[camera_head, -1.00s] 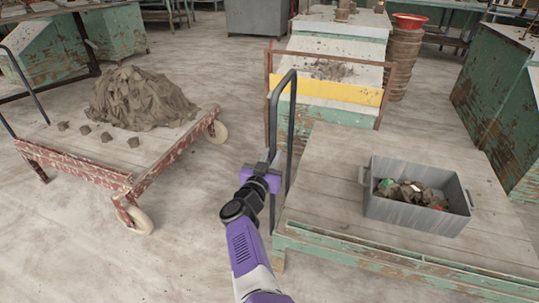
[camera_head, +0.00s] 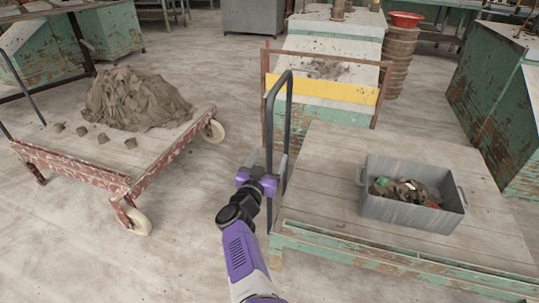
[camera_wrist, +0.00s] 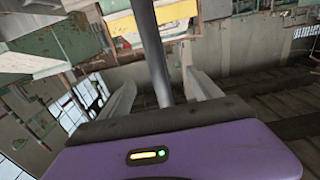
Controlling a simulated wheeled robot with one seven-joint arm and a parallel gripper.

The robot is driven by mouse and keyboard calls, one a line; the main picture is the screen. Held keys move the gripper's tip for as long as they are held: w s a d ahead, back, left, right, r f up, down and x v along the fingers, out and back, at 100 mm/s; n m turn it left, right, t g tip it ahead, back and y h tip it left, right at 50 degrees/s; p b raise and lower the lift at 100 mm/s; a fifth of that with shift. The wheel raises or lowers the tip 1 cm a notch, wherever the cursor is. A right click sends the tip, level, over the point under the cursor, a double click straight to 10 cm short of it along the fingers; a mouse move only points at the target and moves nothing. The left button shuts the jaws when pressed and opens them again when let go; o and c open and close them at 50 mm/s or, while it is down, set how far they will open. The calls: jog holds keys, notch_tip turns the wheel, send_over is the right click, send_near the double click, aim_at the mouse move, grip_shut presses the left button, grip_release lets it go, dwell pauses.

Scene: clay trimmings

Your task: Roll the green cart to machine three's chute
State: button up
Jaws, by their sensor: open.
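The green cart (camera_head: 335,168) is a low plank platform with worn green edges, at the right in the head view. Its dark tubular handle (camera_head: 290,105) stands at the platform's left end. My gripper (camera_head: 266,160) is at the lower part of this handle. In the wrist view, a handle upright (camera_wrist: 157,50) passes between my two spread fingers (camera_wrist: 162,88), which are open and not closed on it. A grey bin (camera_head: 400,208) with clay scraps and some green and red bits sits on the cart. I cannot read any number marking out machine three or its chute.
A machine with a yellow bar (camera_head: 325,90) stands just behind the cart. A red-framed cart (camera_head: 75,163) with a clay heap (camera_head: 135,98) is at the left. Stacked round containers (camera_head: 398,60) and a green cabinet (camera_head: 500,95) stand at the right. Floor between the carts is clear.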

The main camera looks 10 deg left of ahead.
jog(key=shift+s+a+r+p, duration=0.1)
jog(key=shift+s+a+p, duration=0.05)
jog(key=shift+s+p, duration=0.85)
jog(key=shift+s+a+r+p, duration=0.1)
jog(key=shift+s+p, duration=0.8)
jog(key=shift+p, duration=0.05)
jog(key=shift+s+a+r+p, duration=0.1)
jog(key=shift+s+a+p, duration=0.05)
jog(key=shift+s+p, duration=0.85)
jog(key=shift+s+a+f+p, duration=0.1)
jog(key=shift+s+f+p, duration=0.05)
jog(key=shift+s+p, duration=0.35)
jog(key=shift+s+f+p, duration=0.15)
jog(key=shift+s+p, duration=0.15)
jog(key=shift+s, duration=0.25)
